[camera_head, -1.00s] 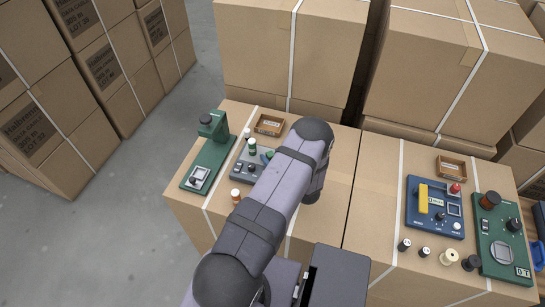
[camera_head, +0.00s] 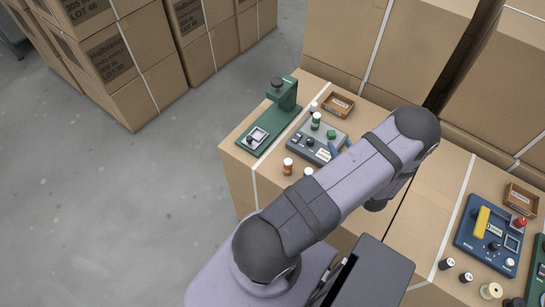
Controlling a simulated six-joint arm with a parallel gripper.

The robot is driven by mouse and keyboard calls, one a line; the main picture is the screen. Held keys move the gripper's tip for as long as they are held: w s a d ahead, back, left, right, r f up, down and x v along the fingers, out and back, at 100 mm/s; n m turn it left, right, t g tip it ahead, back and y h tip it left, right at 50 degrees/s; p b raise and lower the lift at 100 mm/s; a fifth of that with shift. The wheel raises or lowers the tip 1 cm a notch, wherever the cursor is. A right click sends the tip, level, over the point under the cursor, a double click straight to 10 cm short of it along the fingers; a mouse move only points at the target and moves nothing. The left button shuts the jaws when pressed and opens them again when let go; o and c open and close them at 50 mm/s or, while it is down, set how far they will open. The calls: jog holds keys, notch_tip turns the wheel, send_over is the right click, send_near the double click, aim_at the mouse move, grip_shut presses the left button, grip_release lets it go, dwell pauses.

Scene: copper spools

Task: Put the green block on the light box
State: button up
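I cannot make out a plain green block. A small spool with a green top (camera_head: 316,120) stands on the grey control box (camera_head: 305,145), and a green round piece (camera_head: 331,135) is beside it. No thing here is clearly a light box; a green stand with a pale square plate (camera_head: 257,136) is at the left of the near carton. My arm crosses the middle of the view, its elbow right of the grey box.
A small brown tray (camera_head: 338,106) is behind the grey box. Orange-brown (camera_head: 288,165) and pale small pieces are in front of it. A blue panel with a yellow handle (camera_head: 482,222) and several spools (camera_head: 490,291) are on the right carton (camera_head: 425,222). Tall cartons stand behind; grey floor is left.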

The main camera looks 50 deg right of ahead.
aim_at(315, 144)
jog(key=w, duration=0.3)
jog(key=w+r+n+y, duration=0.1)
jog(key=w, duration=0.2)
jog(key=w+n+g+y, duration=0.1)
jog(key=w, duration=0.2)
jog(key=shift+w+d+r, duration=0.1)
jog(key=shift+r, duration=0.2)
jog(key=shift+n+g+y, duration=0.6)
jog(key=shift+g+y, duration=0.1)
jog(key=w, duration=0.2)
jog(key=w+a+r, duration=0.1)
jog(key=w, duration=0.1)
jog(key=w+a, duration=0.1)
jog(key=w, duration=0.1)
jog(key=shift+a+r, duration=0.15)
jog(key=shift+r, duration=0.2)
jog(key=w+a+r+n+g+y, duration=0.2)
jog(key=w+a+r, duration=0.3)
jog(key=w+a, duration=0.65)
jog(key=s+a+r+n+g+y, duration=0.1)
jog(key=a+r+n+g+y, duration=0.15)
jog(key=a, duration=1.45)
jog(key=s+a+r+g, duration=0.1)
jog(key=s+a, duration=0.3)
jog(key=a, duration=0.4)
jog(key=s+a+r+n+g+y, duration=0.1)
jog(key=s+a+r, duration=0.2)
jog(key=a, duration=0.5)
jog(key=shift+s, duration=0.85)
